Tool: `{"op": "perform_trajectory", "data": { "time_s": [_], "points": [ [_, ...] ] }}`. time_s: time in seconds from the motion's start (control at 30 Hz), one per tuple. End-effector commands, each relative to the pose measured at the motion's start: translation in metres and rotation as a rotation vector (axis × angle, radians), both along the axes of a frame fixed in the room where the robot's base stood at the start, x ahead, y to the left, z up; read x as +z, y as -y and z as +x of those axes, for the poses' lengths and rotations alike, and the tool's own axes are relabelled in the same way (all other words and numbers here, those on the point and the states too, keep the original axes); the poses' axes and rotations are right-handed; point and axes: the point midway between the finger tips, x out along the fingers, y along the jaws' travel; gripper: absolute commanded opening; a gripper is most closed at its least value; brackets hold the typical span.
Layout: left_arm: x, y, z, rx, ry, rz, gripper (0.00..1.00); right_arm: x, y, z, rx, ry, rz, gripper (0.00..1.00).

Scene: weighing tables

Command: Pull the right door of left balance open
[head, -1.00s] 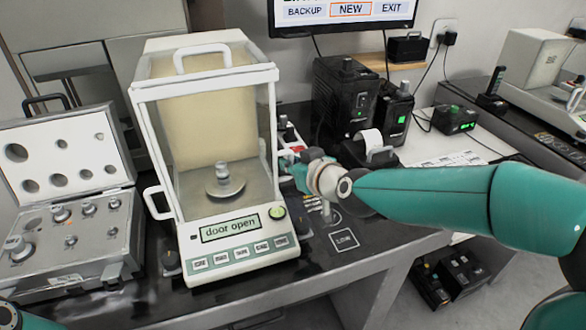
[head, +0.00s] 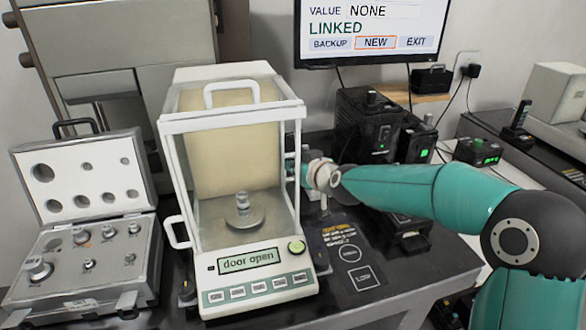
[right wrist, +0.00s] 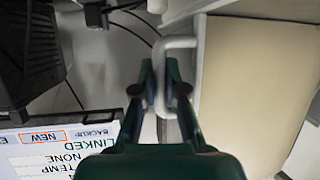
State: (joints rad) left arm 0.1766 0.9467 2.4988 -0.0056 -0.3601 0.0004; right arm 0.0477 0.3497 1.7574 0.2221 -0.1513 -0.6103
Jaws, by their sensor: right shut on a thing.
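The left balance (head: 240,295) is a white glass-sided case, and its display reads "door open". A small weight (head: 242,200) stands on its pan (head: 232,219). My right gripper (head: 294,168) is at the balance's right side, partly hidden behind the case's front right post. In the right wrist view my right gripper (right wrist: 159,78) is shut on the white handle (right wrist: 178,42) of the right door. The door's glass is hard to make out, so I cannot tell exactly how wide the gap is. My left gripper is not in view.
An open weight case (head: 75,265) with several weights stands left of the balance. Black devices (head: 365,128) and a monitor (head: 370,30) stand behind my right arm. Another balance (head: 560,95) is at the far right. The dark table (head: 405,272) has some bare surface at front right.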

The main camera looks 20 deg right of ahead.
Motion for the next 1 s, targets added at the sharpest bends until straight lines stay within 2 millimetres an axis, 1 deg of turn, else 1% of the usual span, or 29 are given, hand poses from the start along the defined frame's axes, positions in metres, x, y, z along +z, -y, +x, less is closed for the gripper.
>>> {"op": "perform_trajectory", "data": {
  "time_s": [0.13, 0.17, 0.2, 0.23, 0.53, 0.67, 0.77, 0.87, 1.0],
  "points": [
    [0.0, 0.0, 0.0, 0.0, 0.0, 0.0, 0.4, 0.0, 0.001, 0.0, -0.002, 0.0, 0.0, 0.0],
    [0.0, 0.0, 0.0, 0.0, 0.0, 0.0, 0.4, 0.0, 0.001, -0.001, -0.002, 0.0, 0.0, 0.14],
    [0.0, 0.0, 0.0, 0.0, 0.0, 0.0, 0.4, 0.0, 0.001, -0.001, -0.002, 0.0, 0.0, 0.2],
    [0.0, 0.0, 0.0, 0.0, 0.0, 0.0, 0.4, 0.0, 0.001, -0.001, -0.002, 0.0, 0.0, 0.23],
    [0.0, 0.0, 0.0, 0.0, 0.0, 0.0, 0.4, 0.0, 0.001, -0.002, -0.002, 0.0, 0.0, 0.23],
    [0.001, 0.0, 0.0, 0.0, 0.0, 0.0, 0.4, 0.004, 0.002, -0.008, -0.003, 0.001, 0.001, 0.23],
    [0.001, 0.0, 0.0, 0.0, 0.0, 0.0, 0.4, 0.009, 0.003, -0.02, -0.003, 0.002, 0.001, 0.23],
    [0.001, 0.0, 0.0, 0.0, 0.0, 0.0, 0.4, 0.016, 0.004, -0.036, -0.003, 0.003, 0.002, 0.23],
    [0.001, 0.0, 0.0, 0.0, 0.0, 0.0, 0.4, 0.027, 0.006, -0.064, -0.003, 0.002, 0.001, 0.23]
  ]
}}
